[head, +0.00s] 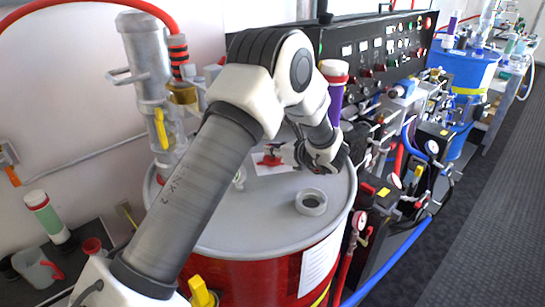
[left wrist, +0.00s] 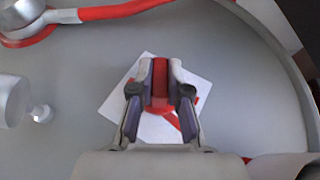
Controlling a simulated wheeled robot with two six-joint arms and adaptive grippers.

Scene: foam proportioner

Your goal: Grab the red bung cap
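The red bung cap (left wrist: 159,84) shows between the fingertips of my left gripper (left wrist: 160,78) in the left wrist view. The fingers lie along both sides of its raised red grip and appear to touch it. Its round base is partly visible below. Behind it is a white card (left wrist: 203,88) with red marks, on the grey drum lid. In the head view my left gripper (head: 318,162) is low over the lid, beside the card (head: 272,168). I cannot make out the cap clearly there, nor tell whether it is clear of the lid. My right gripper is not in view.
The red drum (head: 262,272) has a raised collar (head: 311,202) on its lid. A metal pump (head: 148,75) with a red hose stands at the lid's left. A control panel (head: 380,45) and piping with gauges crowd the right. A side table (head: 95,242) holds containers.

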